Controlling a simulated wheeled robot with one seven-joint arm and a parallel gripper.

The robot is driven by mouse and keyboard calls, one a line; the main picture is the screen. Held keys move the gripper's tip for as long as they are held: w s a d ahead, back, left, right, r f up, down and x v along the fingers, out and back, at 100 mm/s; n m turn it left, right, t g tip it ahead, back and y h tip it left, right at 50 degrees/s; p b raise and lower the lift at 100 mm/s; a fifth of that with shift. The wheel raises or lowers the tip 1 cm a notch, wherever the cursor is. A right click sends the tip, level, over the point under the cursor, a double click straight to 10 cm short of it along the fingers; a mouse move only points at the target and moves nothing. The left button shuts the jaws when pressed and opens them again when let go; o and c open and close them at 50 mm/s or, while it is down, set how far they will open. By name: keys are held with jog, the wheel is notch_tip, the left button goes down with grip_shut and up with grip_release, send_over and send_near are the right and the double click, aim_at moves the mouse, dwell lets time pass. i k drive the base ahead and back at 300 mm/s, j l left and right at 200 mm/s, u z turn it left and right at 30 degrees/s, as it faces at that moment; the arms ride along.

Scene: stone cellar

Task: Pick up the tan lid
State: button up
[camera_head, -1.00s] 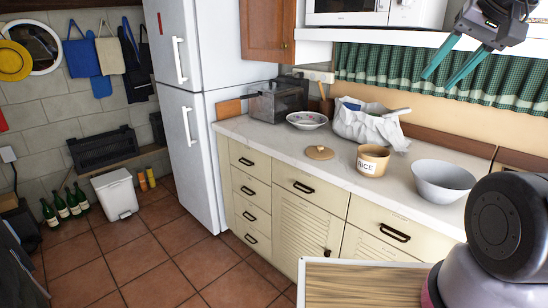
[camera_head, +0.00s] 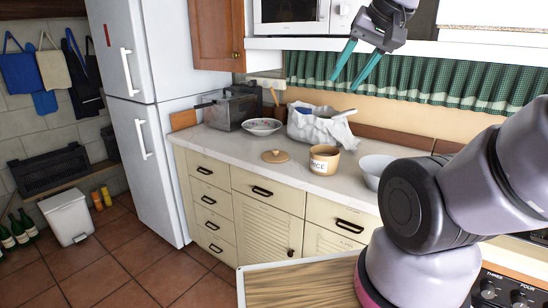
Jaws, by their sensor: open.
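The tan lid (camera_head: 276,156) is a flat round disc with a small knob. It lies on the pale countertop (camera_head: 225,147), to the left of a tan pot labelled RICE (camera_head: 323,160) and apart from it. My gripper (camera_head: 352,82) has two teal fingers that are spread apart with nothing between them. It hangs high in front of the green curtain, above and to the right of the lid in the picture, well clear of the counter. The lid is in full view.
A patterned bowl (camera_head: 262,127) and a crumpled white bag (camera_head: 318,127) stand behind the lid. A grey-white bowl (camera_head: 375,170) is right of the pot, partly hidden by my arm. A toaster-like box (camera_head: 232,108) stands near the fridge (camera_head: 155,110). A wooden-topped surface (camera_head: 300,286) is in front.

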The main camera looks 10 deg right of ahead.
aim_at(275, 156)
jog(key=i+j, duration=0.25)
jog(key=i+j+z, duration=0.15)
jog(key=j, duration=0.25)
jog(key=i+j, duration=0.3)
jog(key=i+j+z, duration=0.15)
jog(key=j, duration=0.25)
jog(key=i+j, duration=0.3)
jog(key=j+z, duration=0.05)
